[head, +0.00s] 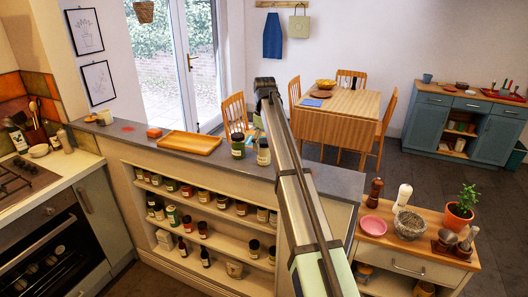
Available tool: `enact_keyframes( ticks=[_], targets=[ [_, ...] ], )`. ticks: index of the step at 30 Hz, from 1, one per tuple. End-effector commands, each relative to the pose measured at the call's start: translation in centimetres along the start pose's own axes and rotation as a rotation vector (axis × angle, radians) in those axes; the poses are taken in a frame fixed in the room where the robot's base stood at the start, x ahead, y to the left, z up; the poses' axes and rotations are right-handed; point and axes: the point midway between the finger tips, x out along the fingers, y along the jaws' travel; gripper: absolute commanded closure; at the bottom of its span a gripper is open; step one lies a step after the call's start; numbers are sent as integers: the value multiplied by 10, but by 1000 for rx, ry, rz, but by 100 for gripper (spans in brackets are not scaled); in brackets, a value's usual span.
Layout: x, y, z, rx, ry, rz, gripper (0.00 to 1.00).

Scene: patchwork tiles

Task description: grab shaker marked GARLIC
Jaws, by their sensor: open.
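No label reading GARLIC can be made out; the lettering on the jars is too small to read. Several small labelled jars and bottles stand on the open shelves (228,216) below the grey counter. On the upper shelf is a row of jars, one of them red-labelled (171,185). The lower shelves hold more jars and dark bottles (205,257). A dark green jar (238,146) and a pale-labelled jar (263,153) stand on the counter top beside my arm. My arm crosses the middle of the view and hides part of the shelves' right end. My gripper cannot be made out.
At right, a wooden-topped cabinet (392,240) holds a pink bowl (373,226), mills and a potted plant (461,208). A stove (22,181) is at left.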

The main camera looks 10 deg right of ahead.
Motion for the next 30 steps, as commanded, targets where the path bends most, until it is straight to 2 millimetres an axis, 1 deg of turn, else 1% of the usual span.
enact_keyframes(
  ticks=[10,13,17,18,20,21,23,24,30],
  targets=[
    [39,-1,0,0,-2,-1,14],
    [43,0,0,0,-1,-1,14],
    [44,0,-1,0,-1,-1,14],
    [44,0,-1,0,-1,-1,17],
    [43,0,-1,0,-1,-1,38],
    [43,0,-1,0,-1,-1,52],
    [43,0,-1,0,-1,-1,74],
    [43,0,-1,0,-1,-1,81],
    [43,0,-1,0,-1,-1,82]
  ],
)
